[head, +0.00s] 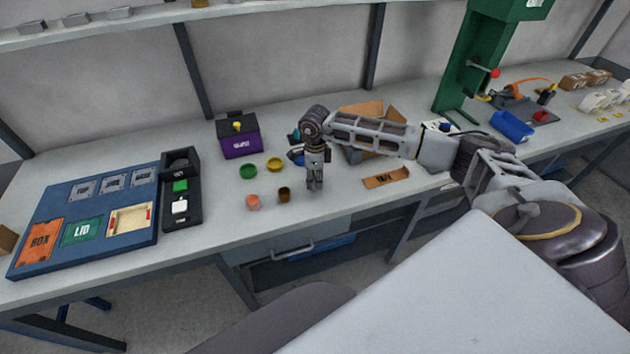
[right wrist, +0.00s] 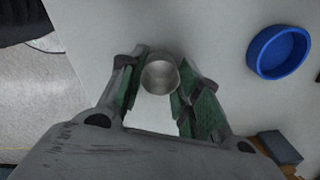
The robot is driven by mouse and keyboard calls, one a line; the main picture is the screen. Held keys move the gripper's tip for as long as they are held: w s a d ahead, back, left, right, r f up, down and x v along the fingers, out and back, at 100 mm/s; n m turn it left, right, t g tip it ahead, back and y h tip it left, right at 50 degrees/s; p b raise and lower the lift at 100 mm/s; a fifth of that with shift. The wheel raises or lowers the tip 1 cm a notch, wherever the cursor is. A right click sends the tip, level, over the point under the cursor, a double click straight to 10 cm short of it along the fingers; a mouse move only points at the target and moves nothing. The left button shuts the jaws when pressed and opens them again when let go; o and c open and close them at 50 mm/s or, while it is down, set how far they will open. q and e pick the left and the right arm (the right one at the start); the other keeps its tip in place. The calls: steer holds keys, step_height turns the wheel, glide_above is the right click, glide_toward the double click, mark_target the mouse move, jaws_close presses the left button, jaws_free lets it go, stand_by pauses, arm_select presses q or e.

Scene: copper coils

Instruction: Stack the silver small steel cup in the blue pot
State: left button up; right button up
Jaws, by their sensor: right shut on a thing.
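My right gripper (head: 314,186) points down near the front edge of the bench in the head view. In the right wrist view its fingers stand on both sides of the silver small steel cup (right wrist: 160,74) and are shut on it. In the head view the cup is hard to tell from the fingers. The blue pot (right wrist: 280,51) stands on the bench apart from the cup, to its right in the right wrist view, and looks empty. In the head view the blue pot (head: 295,156) shows just behind my gripper, which partly hides it. My left gripper is out of view.
Left of my gripper are a green pot (head: 248,171), a yellow pot (head: 275,164), a pinkish pot (head: 253,202) and a brown pot (head: 284,194). A purple box (head: 239,139) stands behind them. A cardboard box (head: 361,152) sits behind my arm.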

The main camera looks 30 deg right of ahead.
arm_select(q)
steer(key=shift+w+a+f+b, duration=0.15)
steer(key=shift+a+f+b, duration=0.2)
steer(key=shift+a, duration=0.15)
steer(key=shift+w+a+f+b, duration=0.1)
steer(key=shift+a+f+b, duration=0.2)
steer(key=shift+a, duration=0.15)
arm_select(e)
step_height(320, 180, up, 10)
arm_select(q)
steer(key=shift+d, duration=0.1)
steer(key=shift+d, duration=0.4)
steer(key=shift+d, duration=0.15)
